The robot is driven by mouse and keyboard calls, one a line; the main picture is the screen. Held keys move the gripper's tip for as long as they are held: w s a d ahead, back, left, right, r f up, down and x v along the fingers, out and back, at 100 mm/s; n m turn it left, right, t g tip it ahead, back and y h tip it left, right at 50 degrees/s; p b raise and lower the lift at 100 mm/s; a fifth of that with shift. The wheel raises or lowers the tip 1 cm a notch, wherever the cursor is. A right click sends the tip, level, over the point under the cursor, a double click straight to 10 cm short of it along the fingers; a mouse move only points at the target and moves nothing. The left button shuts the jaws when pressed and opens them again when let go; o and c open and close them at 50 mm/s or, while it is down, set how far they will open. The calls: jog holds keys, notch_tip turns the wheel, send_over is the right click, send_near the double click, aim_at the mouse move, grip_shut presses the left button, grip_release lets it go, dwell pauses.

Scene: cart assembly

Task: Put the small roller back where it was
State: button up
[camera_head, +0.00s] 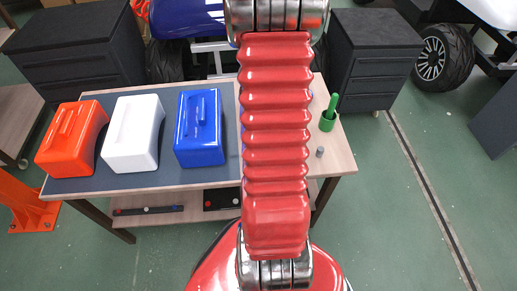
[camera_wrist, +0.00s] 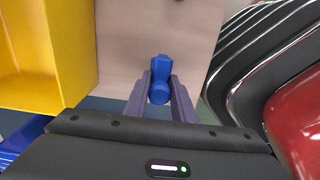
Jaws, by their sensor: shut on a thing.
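My gripper (camera_wrist: 160,90) is shut on a small blue piece with a rounded end, which I take to be the small roller (camera_wrist: 161,66). The roller sits between the two dark fingers in the wrist view, its far end over the pale wooden table top (camera_wrist: 125,25). I cannot tell whether it touches the table. In the head view my red arm hides the gripper and the roller. The roller's former place cannot be made out.
A yellow bin (camera_wrist: 75,50) is close on the left in the wrist view. Orange (camera_head: 72,138), white (camera_head: 132,133) and blue (camera_head: 199,128) covers lie on the table's dark mat (camera_head: 100,183). A green holder (camera_head: 327,122) and a small grey piece (camera_head: 320,152) are at the right.

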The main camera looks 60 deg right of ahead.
jog(key=shift+f, duration=0.1)
jog(key=o, duration=1)
notch_tip(320, 180, up, 12)
jog(key=shift+r, duration=0.1)
dwell(0.5)
dwell(0.7)
